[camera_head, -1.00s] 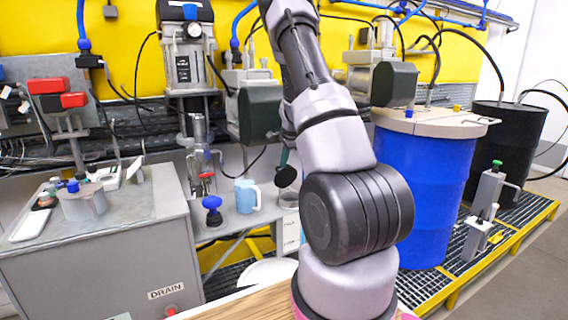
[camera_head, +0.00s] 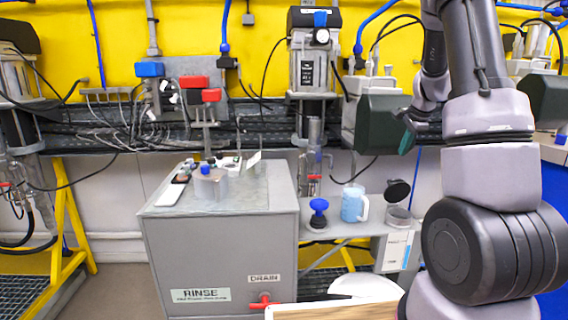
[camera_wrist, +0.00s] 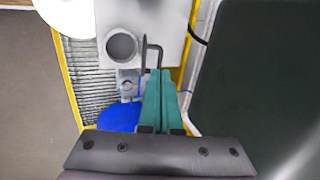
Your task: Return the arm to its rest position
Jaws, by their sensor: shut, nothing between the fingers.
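In the wrist view the two green fingers (camera_wrist: 160,78) lie side by side, shut and empty. My arm rises at the right of the head view and bends high, with the gripper hanging beside it. Part of the gripper is hidden behind the arm.
A grey rinse cabinet (camera_head: 220,250) stands left of the arm. A small shelf holds a light blue jug (camera_head: 354,204) and a blue-topped tool (camera_head: 319,213). A blue drum (camera_head: 553,185) is partly hidden at the right. Floor shows at the lower left.

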